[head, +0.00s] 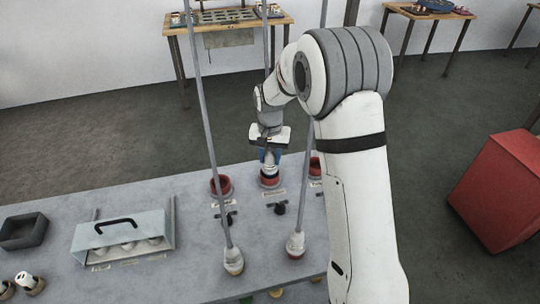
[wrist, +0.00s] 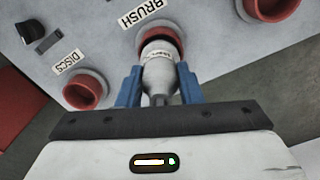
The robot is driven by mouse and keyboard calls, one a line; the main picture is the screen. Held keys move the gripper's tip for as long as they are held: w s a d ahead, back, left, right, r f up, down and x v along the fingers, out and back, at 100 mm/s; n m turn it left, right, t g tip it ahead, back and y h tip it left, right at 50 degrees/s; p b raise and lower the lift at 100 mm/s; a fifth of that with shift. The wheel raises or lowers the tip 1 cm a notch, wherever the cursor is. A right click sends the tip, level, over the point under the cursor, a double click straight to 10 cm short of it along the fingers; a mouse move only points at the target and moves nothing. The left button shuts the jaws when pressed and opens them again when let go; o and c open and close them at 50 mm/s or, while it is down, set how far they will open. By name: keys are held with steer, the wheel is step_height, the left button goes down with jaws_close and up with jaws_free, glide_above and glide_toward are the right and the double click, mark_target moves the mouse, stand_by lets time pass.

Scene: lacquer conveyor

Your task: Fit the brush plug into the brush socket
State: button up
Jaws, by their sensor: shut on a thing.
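The brush plug (wrist: 160,72) is a pale grey-white bottle-shaped piece with a small label, in the middle of the wrist view. My gripper (wrist: 160,88) has blue fingers shut on its two sides. The plug's far end is at the mouth of the red-rimmed brush socket (wrist: 172,36), beside the label "BRUSH". How deep it sits in the socket is hidden. In the head view, my gripper (head: 270,156) points down over the brush socket (head: 270,183), with the plug between.
A red socket (head: 221,186) stands left of it and another (head: 316,167) right, partly behind my arm. The discs socket (wrist: 86,92) is empty. Two grey lines with pale ends (head: 233,262) (head: 296,245) stand in front. A lidded case (head: 120,228) and dark tray (head: 22,232) lie left.

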steer(key=shift+f+b, duration=0.3)
steer(key=shift+f, duration=0.2)
steer(key=o, duration=1.1)
steer(key=shift+o, duration=0.2)
steer(key=shift+r, duration=0.15)
step_height(320, 180, up, 8)
steer(key=shift+f+b, duration=0.2)
steer(key=shift+b, duration=0.15)
